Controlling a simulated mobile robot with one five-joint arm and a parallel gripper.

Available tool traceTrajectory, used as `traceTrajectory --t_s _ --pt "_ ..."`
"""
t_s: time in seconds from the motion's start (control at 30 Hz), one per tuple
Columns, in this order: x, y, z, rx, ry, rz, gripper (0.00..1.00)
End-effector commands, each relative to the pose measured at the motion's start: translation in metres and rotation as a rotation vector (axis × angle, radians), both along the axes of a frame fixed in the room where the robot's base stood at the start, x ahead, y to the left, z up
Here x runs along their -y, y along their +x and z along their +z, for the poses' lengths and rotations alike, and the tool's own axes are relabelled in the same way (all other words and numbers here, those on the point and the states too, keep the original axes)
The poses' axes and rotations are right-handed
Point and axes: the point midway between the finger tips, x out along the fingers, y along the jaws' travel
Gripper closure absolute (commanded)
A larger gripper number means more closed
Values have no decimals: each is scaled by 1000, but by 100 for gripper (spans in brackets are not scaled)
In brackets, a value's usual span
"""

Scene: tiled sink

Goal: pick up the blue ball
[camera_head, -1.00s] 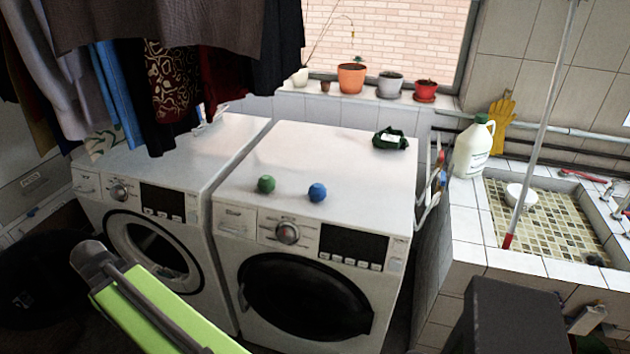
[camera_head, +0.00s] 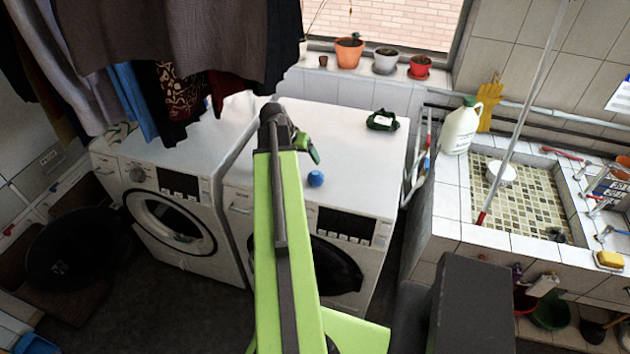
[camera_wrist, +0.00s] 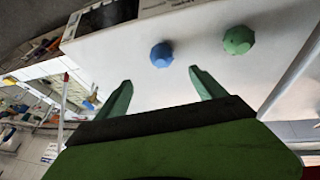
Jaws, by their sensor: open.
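The blue ball (camera_head: 315,179) sits on top of the right-hand washing machine (camera_head: 350,150), near its front edge. In the wrist view the blue ball (camera_wrist: 161,54) lies beyond the fingertips, roughly in line with the gap between them. My gripper (camera_wrist: 160,78) is open and empty, with its two green fingers spread apart. In the head view my gripper (camera_head: 307,146) is above the machine top, just behind and left of the blue ball. A green ball (camera_wrist: 238,40) lies to the right of the blue one in the wrist view; my arm hides it in the head view.
A dark green packet (camera_head: 382,121) lies at the back right of the machine top. Clothes (camera_head: 190,50) hang low at the upper left. A second washing machine (camera_head: 165,165) stands to the left. The tiled sink (camera_head: 480,236) is to the right.

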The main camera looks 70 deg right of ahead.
Motion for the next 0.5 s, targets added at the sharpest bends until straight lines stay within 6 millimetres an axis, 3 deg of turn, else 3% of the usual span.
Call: traceTrajectory --t_s 0.03,0.3,0.5 --pt "5 -1 -22 0 0 -1 20" --pt "29 -11 -80 0 1 1 20" --pt "38 -16 -94 0 1 2 20"
